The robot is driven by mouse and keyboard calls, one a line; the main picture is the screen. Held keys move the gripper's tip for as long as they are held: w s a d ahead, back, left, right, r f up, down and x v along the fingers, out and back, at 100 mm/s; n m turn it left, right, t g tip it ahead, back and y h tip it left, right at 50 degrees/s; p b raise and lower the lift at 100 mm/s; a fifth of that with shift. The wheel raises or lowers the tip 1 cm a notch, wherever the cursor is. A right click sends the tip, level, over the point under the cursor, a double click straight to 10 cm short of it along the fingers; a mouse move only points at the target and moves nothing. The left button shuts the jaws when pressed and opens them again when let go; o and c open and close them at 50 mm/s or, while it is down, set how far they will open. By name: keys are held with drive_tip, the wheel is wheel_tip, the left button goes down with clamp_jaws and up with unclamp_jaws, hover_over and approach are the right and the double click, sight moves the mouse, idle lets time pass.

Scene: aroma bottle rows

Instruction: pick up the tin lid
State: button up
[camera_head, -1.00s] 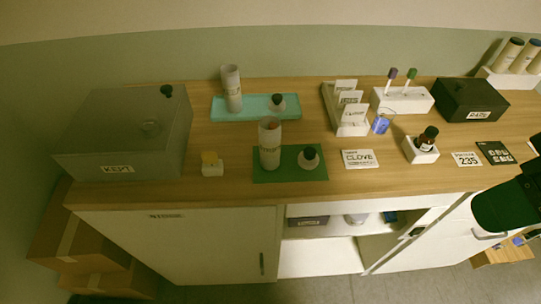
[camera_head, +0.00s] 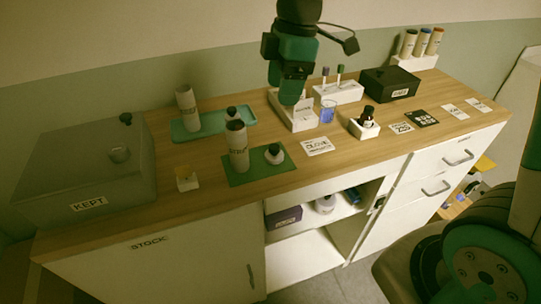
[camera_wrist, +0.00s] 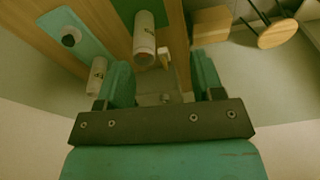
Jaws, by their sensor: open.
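No part is marked as the tin lid. The likeliest are two pale round pieces with black knobs. One (camera_head: 274,154) lies on the dark green mat (camera_head: 242,178) beside a pale labelled tin (camera_head: 237,150). The other (camera_head: 233,114) lies on the teal tray (camera_head: 211,127) near a second tin (camera_head: 187,103), and seems to show in the wrist view (camera_wrist: 68,38). My gripper (camera_head: 290,96) hangs above the counter, behind the mat and to its right. In the wrist view (camera_wrist: 163,82) its fingers are apart with nothing held between them.
The grey KEPT box (camera_head: 75,175) fills the counter's left end. A small yellow-topped block (camera_head: 187,178) stands beside it. A CLOVE card (camera_head: 316,146), a blue glass (camera_head: 327,114), a dark bottle in a white holder (camera_head: 364,126) and a black box (camera_head: 391,84) are to the right.

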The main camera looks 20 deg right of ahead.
drive_tip(key=w+d+f+n, duration=0.2)
drive_tip(key=w+f+n, duration=0.1)
drive_tip(key=w, duration=0.3)
drive_tip(key=p, duration=0.2)
hover_over(275, 147)
drive_tip(key=shift+h, duration=0.3)
drive_tip(key=f, duration=1)
drive_tip(key=shift+w+d+f, duration=0.25)
drive_tip(key=shift+w+f, duration=0.05)
drive_tip(key=shift+f, duration=0.1)
drive_tip(key=shift+s+a+f+p, duration=0.15)
drive_tip(key=shift+f+p, duration=0.55)
drive_tip(key=shift+f, duration=0.85)
drive_tip(key=shift+s+a+f+p, duration=0.1)
drive_tip(key=shift+f+p, duration=0.6)
drive_tip(key=shift+f, duration=0.85)
drive_tip(key=shift+c, duration=0.3)
drive_tip(key=c, duration=0.9)
